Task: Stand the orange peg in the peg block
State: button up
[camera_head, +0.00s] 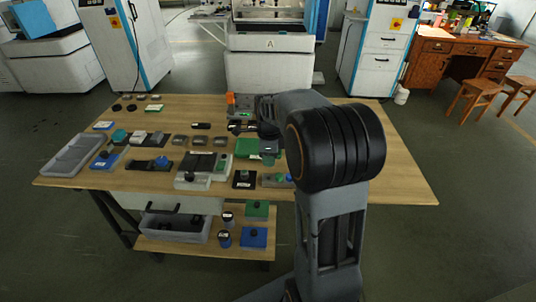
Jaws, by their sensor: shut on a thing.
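A small orange piece, which looks like the orange peg (230,98), shows upright at the far edge of the wooden table, left of my wrist. My gripper (238,127) is dark and small in this view, just below the orange piece. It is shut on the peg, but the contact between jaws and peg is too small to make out. The peg block cannot be told for certain among the small blocks; my forearm and wrist hide part of the table's back right.
The table (390,165) is bare on its right. A grey tray (80,155) lies at its left end. Several small blocks and fixtures crowd the middle, including a green block (246,147) near my wrist. A lower shelf (185,246) holds a grey bin and blocks.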

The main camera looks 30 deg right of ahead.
jog(key=shift+a+f+b, duration=0.1)
jog(key=shift+f+b, duration=1.8)
jog(key=shift+f, duration=0.45)
jog(key=shift+f+b, duration=0.7)
jog(key=shift+f, duration=0.7)
jog(key=o, duration=1)
jog(key=shift+r, duration=0.2)
jog(key=shift+r+p, duration=3.1)
jog(key=shift+r, duration=0.3)
